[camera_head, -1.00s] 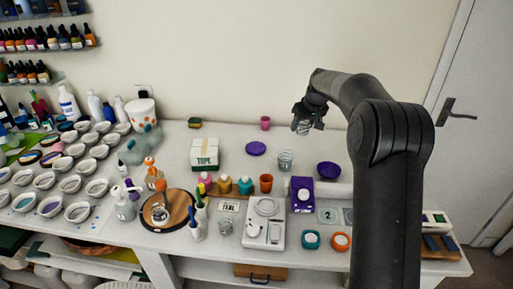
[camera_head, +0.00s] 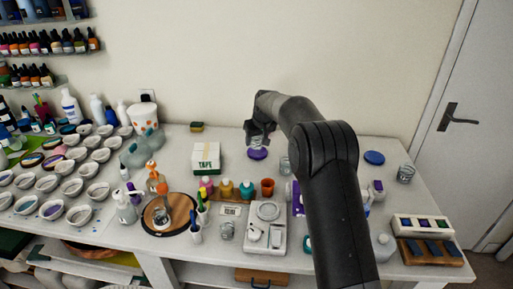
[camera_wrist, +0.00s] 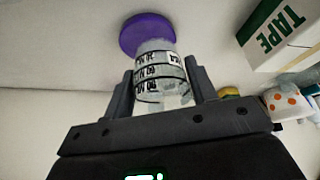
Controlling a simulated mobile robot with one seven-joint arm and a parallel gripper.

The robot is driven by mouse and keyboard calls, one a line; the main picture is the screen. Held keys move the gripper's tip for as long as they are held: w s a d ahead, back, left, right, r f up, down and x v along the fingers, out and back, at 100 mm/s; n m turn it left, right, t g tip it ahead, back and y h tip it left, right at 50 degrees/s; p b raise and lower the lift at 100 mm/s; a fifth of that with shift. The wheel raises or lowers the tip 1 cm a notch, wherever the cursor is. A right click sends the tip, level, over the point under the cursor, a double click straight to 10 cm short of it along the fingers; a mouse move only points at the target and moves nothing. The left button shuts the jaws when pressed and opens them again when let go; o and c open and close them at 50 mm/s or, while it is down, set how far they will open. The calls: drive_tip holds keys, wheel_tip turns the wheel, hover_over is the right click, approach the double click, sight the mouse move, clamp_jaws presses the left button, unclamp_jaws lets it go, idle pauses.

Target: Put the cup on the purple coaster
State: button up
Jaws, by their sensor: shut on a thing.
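A clear cup with black markings (camera_wrist: 160,72) is between the two fingers of my gripper (camera_wrist: 162,88) in the wrist view. My gripper is shut on it. In the head view my gripper (camera_head: 259,136) is over the back of the table, with the cup (camera_head: 256,144) mostly hidden by it. The purple coaster (camera_head: 257,155) lies flat on the table directly below or just in front of the cup. The coaster also shows beyond the cup in the wrist view (camera_wrist: 143,30). I cannot tell whether the cup touches the coaster.
A white and green tape box (camera_head: 206,158) stands left of the coaster. Another clear cup (camera_head: 285,166) stands to its right, partly beside my arm. Small bottles (camera_head: 226,188) and an orange cup (camera_head: 267,188) stand in front. A blue disc (camera_head: 374,158) lies far right.

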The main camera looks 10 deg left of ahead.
sight(257, 147)
drive_tip(key=shift+f, duration=2)
drive_tip(key=shift+f, duration=0.15)
drive_tip(key=o, duration=1)
